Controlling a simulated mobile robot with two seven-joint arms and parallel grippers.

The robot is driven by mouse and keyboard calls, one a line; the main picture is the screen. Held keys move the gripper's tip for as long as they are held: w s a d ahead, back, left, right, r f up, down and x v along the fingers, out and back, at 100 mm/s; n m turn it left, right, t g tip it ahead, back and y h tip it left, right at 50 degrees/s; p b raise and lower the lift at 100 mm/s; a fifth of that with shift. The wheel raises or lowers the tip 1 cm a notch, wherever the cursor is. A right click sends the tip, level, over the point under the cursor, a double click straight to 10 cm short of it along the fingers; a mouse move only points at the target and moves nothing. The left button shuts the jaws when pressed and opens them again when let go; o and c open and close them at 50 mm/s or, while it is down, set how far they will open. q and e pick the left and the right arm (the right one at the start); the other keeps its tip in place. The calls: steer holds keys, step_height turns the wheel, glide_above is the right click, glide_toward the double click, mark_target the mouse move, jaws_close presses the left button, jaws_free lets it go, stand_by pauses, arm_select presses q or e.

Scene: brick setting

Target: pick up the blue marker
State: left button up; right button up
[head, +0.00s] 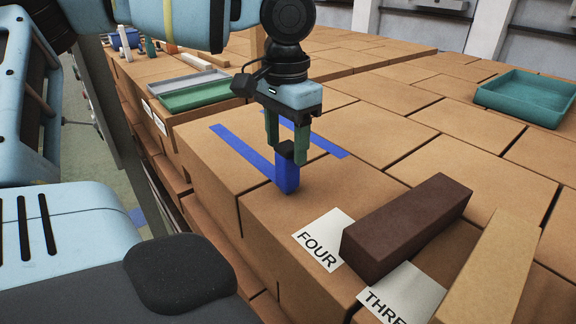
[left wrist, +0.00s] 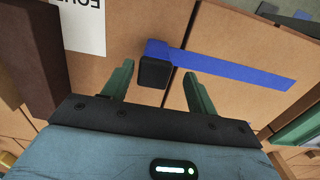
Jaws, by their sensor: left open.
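The blue marker (head: 287,180) stands upright on a cardboard box, with a dark cap on top. In the left wrist view the marker (left wrist: 156,47) shows nearly end-on, its black cap facing the camera. My left gripper (head: 286,154) points down over it, its green fingers apart and empty. In the left wrist view the cap lies between the tips of the open gripper (left wrist: 157,70); I see no clear contact with either finger. My right gripper is not in view.
Blue tape (head: 240,148) lies flat beside the marker. A dark brown block (head: 407,226), a tan block (head: 490,268) and cards reading FOUR (head: 322,238) and THREE (head: 402,296) are nearer. A teal tray (head: 527,97) is at right, a green tray (head: 195,95) at left.

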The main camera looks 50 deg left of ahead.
mark_target(288, 166)
arm_select(q)
steer(key=f, duration=0.5)
steer(key=shift+s+d, duration=0.15)
steer(key=shift+d, duration=0.2)
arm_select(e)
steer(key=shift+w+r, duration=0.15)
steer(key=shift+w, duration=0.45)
arm_select(q)
steer(key=c, duration=1.1)
steer(key=shift+o, duration=0.2)
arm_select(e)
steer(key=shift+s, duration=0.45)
